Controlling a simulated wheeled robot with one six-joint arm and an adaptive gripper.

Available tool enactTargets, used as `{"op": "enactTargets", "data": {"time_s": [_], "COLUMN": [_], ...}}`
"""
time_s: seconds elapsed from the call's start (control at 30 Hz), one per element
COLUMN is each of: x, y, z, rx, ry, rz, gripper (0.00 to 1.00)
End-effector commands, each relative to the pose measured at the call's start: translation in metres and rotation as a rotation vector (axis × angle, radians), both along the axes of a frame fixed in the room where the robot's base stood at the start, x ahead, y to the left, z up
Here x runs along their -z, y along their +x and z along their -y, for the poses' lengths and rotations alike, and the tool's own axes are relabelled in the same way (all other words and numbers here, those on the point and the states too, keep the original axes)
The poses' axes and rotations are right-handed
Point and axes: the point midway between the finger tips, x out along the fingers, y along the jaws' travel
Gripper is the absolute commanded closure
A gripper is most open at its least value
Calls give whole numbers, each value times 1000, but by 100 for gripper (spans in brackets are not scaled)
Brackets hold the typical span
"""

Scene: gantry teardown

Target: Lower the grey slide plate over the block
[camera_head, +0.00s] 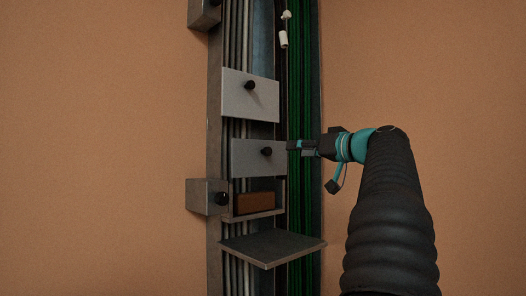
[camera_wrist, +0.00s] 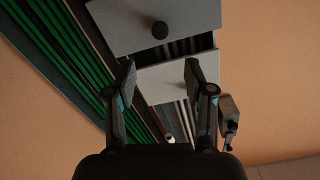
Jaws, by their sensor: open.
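Two grey plates with black knobs hang one above the other on the column in the head view, an upper plate (camera_head: 237,98) and a lower plate (camera_head: 243,157). I cannot tell which is the slide plate. The brown block (camera_head: 254,202) sits on a small ledge just below the lower plate, its front uncovered. My gripper (camera_head: 290,146) is at the lower plate's right edge, right of its knob. In the wrist view my gripper (camera_wrist: 159,68) is open, with nothing between its fingers. One knobbed plate (camera_wrist: 190,18) and part of another plate (camera_wrist: 178,82) show beyond it.
A grey shelf (camera_head: 273,248) juts out below the block. A grey box with a black knob (camera_head: 203,196) sticks out at the left. Green cables (camera_head: 301,210) run along the column's right side, behind my gripper. Orange wall lies either side.

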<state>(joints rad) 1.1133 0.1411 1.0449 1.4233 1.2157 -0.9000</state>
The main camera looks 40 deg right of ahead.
Motion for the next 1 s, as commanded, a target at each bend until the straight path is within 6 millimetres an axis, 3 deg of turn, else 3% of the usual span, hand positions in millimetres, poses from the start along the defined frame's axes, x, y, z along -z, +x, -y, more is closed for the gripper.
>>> {"op": "enactTargets", "data": {"time_s": [0.4,0.6,1.0], "x": [-1,-1,1], "y": [78,109,126], "z": [-8,-10,-12], "rx": [-7,-6,-4], "ry": [3,3,2], "rz": [-4,-4,-2], "gripper": [47,47,47]}}
